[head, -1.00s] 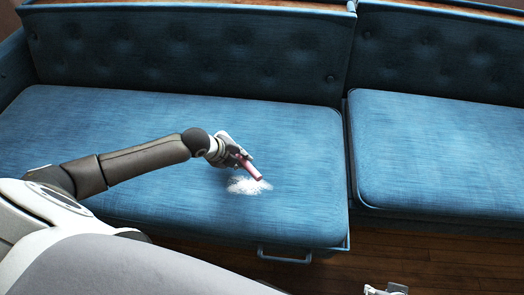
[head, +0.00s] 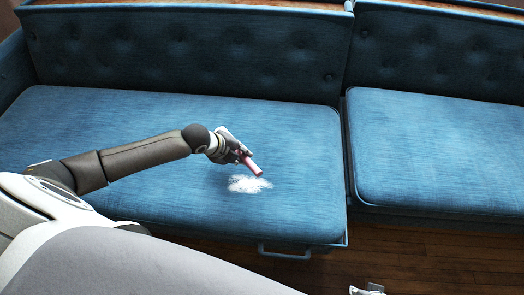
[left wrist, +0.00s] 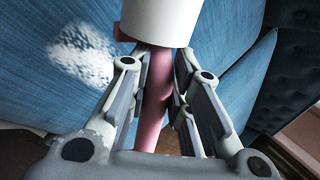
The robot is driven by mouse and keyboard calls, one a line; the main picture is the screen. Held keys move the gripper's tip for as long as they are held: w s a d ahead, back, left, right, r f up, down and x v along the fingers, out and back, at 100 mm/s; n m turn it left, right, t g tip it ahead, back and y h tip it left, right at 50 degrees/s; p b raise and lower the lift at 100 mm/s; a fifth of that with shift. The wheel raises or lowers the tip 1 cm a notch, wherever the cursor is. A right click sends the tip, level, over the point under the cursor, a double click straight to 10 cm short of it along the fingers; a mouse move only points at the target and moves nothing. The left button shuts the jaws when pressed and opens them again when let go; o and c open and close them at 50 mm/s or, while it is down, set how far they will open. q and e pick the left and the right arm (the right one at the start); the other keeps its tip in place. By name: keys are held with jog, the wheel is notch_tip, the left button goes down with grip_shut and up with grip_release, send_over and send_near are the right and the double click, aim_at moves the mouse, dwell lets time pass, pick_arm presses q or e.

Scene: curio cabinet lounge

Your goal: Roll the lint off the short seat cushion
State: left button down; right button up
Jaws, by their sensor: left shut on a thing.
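A patch of white lint (head: 249,184) lies near the front right of the left seat cushion (head: 130,125). The lint also shows in the left wrist view (left wrist: 82,48). My left gripper (head: 239,153) is shut on the pink handle of the lint roller (head: 252,166). In the left wrist view the handle runs between the fingers and the white roll (left wrist: 160,18) is at the top. The roller is just behind the lint in the head view; whether it touches the cushion I cannot tell. A small part of my right gripper (head: 367,290) shows at the bottom edge.
A second blue seat cushion (head: 440,150) is at the right, past a narrow gap. The tufted backrest (head: 185,45) rises behind. A handle bar (head: 285,256) sticks out at the sofa's front. Wooden floor (head: 430,258) shows in front.

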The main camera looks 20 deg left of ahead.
notch_tip(320, 180, down, 6)
jog(key=s+p, duration=0.1)
jog(key=s, duration=0.1)
jog(key=shift+s+r+p, duration=0.15)
jog(key=shift+p, duration=0.15)
dwell(0.4)
